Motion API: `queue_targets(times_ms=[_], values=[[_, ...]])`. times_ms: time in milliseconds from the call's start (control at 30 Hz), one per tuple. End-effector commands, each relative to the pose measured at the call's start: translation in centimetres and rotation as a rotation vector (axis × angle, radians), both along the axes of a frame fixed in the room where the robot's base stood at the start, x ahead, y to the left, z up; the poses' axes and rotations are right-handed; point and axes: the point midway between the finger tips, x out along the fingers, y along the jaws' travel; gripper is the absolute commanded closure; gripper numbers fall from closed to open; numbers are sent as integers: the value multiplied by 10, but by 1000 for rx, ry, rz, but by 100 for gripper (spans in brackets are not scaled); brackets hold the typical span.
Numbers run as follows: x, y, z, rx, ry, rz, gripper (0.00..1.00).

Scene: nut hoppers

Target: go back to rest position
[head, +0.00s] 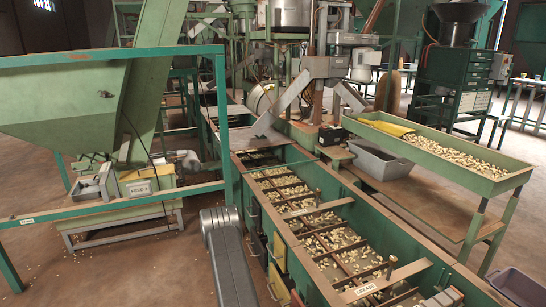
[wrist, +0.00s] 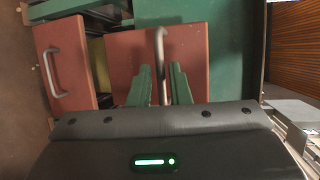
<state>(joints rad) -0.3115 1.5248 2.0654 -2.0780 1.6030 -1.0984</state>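My gripper (wrist: 161,72) shows in the wrist view with its two green fingers apart. The upright metal handle (wrist: 160,45) of a red-brown drawer front (wrist: 190,55) stands between or just beyond the fingers, with a visible gap on each side. The fingers do not appear to clamp it. In the head view, my grey arm (head: 227,262) is low beside the left side of the long green hopper bench (head: 405,280). My gripper cannot be made out there.
Another red-brown drawer front (wrist: 62,62) with a handle sits to the left, and a green panel (wrist: 230,60) lies right. In the head view, a green frame rail (head: 110,208) and feed hopper (head: 60,100) stand left of my arm. Bare floor (head: 130,275) lies between.

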Motion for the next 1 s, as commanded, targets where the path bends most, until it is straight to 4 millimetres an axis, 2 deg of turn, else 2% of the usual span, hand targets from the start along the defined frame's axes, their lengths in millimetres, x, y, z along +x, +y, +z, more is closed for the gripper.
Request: queue_targets(times_ms=[1000], values=[[-63, 64, 17, -2, 0, 6, 83]])
